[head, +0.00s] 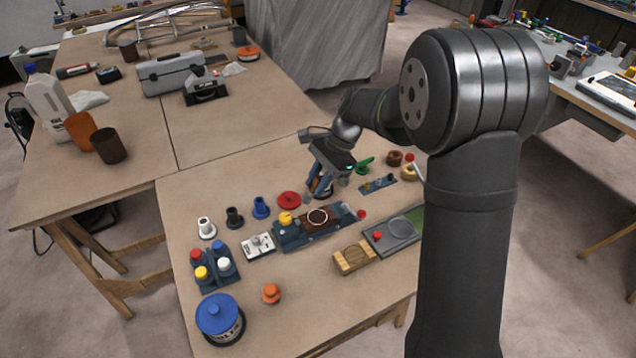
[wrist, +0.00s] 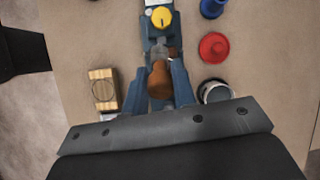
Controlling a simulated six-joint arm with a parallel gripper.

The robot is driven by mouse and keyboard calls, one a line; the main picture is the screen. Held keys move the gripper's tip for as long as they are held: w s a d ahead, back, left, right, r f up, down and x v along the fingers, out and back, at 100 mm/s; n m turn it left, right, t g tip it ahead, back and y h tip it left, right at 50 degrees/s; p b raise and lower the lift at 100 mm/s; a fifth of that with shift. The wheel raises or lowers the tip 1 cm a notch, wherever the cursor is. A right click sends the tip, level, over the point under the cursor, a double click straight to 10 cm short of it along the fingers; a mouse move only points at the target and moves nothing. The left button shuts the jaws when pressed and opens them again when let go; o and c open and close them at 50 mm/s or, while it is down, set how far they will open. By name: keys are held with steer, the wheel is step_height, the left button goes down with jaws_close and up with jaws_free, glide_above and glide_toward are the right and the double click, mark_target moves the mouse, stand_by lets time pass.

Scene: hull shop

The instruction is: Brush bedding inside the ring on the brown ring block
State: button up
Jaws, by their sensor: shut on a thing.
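The brown ring block (head: 317,217) sits in the blue fixture (head: 287,239), with a pale ring outlined on its top. The fixture also shows in the wrist view (wrist: 150,35), but the block is hidden there or cannot be told apart. My gripper (head: 328,186) is just behind the block in the head view. In the wrist view my gripper (wrist: 160,88) is shut on a brown rounded thing, which looks like a brush handle (wrist: 160,78). Its lower end and any bristles are hard to make out. I cannot tell whether it touches the block.
A yellow knob (head: 286,218) stands at the fixture's left end. A red disc (head: 289,199) lies behind it. A dark round pot (wrist: 215,91) stands right of my gripper. A light wooden block (head: 354,258) lies in front. A blue-lidded tub (head: 219,318) stands front left.

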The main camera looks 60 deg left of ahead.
steer(key=shift+f, duration=3.55)
steer(key=shift+w+f, duration=0.5)
steer(key=shift+w, duration=2.7)
steer(key=shift+s, duration=3.05)
steer(key=shift+s+a, duration=0.2)
steer(key=shift+w+a, duration=0.25)
steer(key=shift+w, duration=3)
steer(key=shift+s, duration=3.05)
steer(key=shift+s+r, duration=0.15)
steer(key=shift+r, duration=3.85)
